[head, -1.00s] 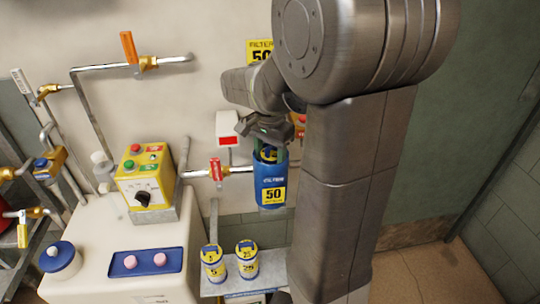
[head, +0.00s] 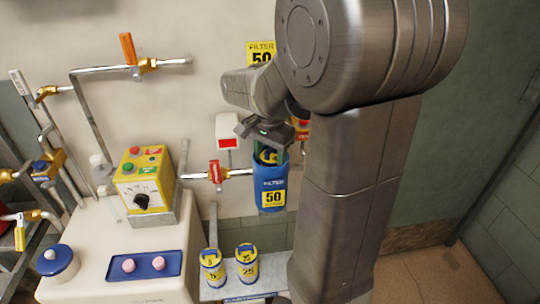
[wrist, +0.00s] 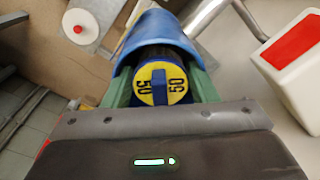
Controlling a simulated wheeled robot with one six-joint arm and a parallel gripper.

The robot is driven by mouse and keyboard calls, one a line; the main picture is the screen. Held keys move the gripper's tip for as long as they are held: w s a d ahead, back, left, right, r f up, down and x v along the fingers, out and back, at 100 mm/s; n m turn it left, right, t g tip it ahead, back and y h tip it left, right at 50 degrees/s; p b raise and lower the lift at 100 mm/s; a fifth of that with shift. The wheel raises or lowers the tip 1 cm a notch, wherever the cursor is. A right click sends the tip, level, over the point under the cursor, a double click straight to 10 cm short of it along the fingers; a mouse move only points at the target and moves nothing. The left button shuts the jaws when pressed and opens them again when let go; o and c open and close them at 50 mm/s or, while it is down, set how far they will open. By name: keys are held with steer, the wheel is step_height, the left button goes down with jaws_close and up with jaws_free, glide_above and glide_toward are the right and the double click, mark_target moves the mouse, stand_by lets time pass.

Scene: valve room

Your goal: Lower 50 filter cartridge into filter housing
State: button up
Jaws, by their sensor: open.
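The 50 filter cartridge has a yellow top with a blue bar across it and black 50 marks; in the wrist view the top (wrist: 159,84) sits within the mouth of the blue filter housing (wrist: 157,33). In the head view the housing (head: 270,185) is upright on the wall pipe with a yellow 50 label, and the cartridge top (head: 268,156) shows at its opening. My gripper (head: 268,146) is over the housing mouth. Its green fingers, also in the wrist view (wrist: 160,88), are open on either side of the cartridge top. The cartridge's lower body is hidden.
Cartridges marked 5 (head: 212,268) and 25 (head: 247,263) stand on a shelf below the housing. A red-handled valve (head: 215,172) is left of the housing, with a white box (head: 228,130) above. A yellow control box (head: 144,183) stands on the white cabinet at left.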

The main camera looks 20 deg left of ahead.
mark_target(270, 148)
steer(key=shift+o, duration=0.4)
steer(key=r, duration=0.2)
steer(key=r+p, duration=0.1)
steer(key=r, duration=0.1)
steer(key=shift+w, duration=0.2)
steer(key=shift+o, duration=0.3)
step_height(270, 148, up, 10)
steer(key=s+p, duration=0.1)
steer(key=shift+s+d, duration=0.15)
steer(key=shift+d, duration=0.1)
steer(key=shift+f, duration=0.1)
steer(key=shift+f, duration=0.1)
steer(key=f, duration=0.7)
steer(key=f+b, duration=0.1)
steer(key=f, duration=0.3)
steer(key=shift+w+a, duration=0.1)
steer(key=shift+w, duration=0.15)
steer(key=shift+f, duration=0.1)
